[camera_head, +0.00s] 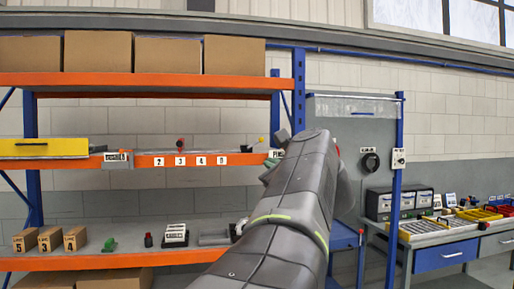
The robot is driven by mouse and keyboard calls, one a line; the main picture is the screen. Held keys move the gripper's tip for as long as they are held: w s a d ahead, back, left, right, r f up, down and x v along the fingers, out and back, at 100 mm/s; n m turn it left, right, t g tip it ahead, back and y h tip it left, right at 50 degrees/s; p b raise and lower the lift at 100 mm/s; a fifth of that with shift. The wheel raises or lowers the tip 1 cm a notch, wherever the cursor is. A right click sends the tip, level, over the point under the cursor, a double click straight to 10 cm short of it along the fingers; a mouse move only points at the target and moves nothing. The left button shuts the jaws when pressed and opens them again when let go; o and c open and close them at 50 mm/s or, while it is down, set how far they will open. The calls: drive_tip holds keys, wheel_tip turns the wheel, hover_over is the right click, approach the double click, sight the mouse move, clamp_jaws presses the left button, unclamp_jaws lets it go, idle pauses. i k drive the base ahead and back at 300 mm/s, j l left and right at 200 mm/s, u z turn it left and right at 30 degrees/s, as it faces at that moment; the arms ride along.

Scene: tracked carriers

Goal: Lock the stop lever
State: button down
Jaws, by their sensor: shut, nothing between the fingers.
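A small lever with a red knob (181,143) stands upright on the middle orange shelf rail, above the number labels. A yellow knob (261,140) on a thin stem stands farther right on the same rail, just left of my arm. I cannot tell from the picture which of them is the stop lever, or whether either is locked. My grey arm reaches up from the bottom middle toward the right end of that rail. My gripper's fingers are hidden behind the arm, so I cannot see whether they touch anything.
A yellow drawer-like box (44,148) sits at the rail's left end. Cardboard boxes (97,51) fill the top shelf. The lower shelf holds small numbered boxes (51,239) and a labelled block (174,234). A blue-framed grey panel (350,140) and a workbench (440,234) stand right of my arm.

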sight(261, 140)
drive_tip(key=i, duration=0.7)
drive_tip(key=i+j+z, duration=0.15)
drive_tip(key=i, duration=0.55)
drive_tip(key=i+j, duration=0.1)
drive_tip(key=i, duration=0.6)
drive_tip(key=z, duration=0.05)
